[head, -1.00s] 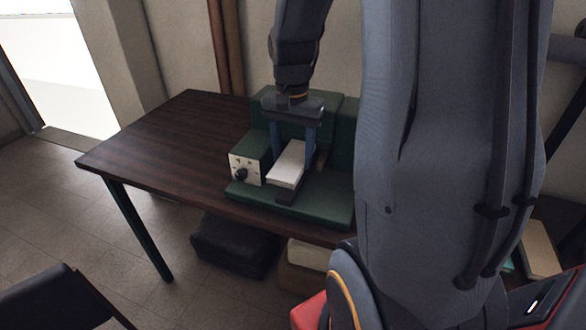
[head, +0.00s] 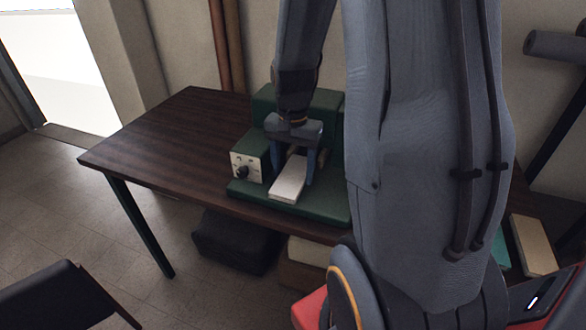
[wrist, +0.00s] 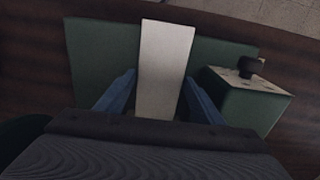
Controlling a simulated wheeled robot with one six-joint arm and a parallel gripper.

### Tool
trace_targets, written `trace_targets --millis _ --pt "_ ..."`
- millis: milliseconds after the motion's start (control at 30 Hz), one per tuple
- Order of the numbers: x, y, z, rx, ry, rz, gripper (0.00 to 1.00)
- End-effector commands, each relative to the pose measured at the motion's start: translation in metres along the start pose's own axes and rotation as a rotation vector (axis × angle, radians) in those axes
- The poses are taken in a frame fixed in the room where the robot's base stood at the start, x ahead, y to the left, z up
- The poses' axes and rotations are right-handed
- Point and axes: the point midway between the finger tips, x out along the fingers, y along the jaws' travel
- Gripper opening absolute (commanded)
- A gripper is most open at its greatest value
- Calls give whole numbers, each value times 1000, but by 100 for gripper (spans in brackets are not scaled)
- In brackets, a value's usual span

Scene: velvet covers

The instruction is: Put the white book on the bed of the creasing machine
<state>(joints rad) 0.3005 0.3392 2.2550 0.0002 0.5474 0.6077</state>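The white book (head: 288,180) is a pale, flat slab low over the bed (head: 325,206) of the green creasing machine (head: 322,101). It appears to lie on the bed, though its underside is hidden. My gripper (head: 295,172) points down with one blue finger on each side of the book. In the wrist view, the fingertips of my gripper (wrist: 161,76) meet both long edges of the white book (wrist: 165,50), with no clear gap. The green bed (wrist: 103,56) shows on both sides of it.
The machine's control box (head: 247,166), with a black knob, stands left of the book. The dark wooden table (head: 165,135) is clear on the left. A black bundle (head: 235,241) lies under the table. A dark chair (head: 50,297) is at lower left.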

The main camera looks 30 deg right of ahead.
Motion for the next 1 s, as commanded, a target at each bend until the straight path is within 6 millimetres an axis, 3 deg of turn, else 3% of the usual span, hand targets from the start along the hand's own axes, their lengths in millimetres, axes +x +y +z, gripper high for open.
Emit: trace_targets --millis 467,633,1000 --pt "-8 -1 -1 0 3 -2 73" --pt "-30 -1 -2 0 6 -4 73" --pt "-101 -1 -1 0 4 -3 73"
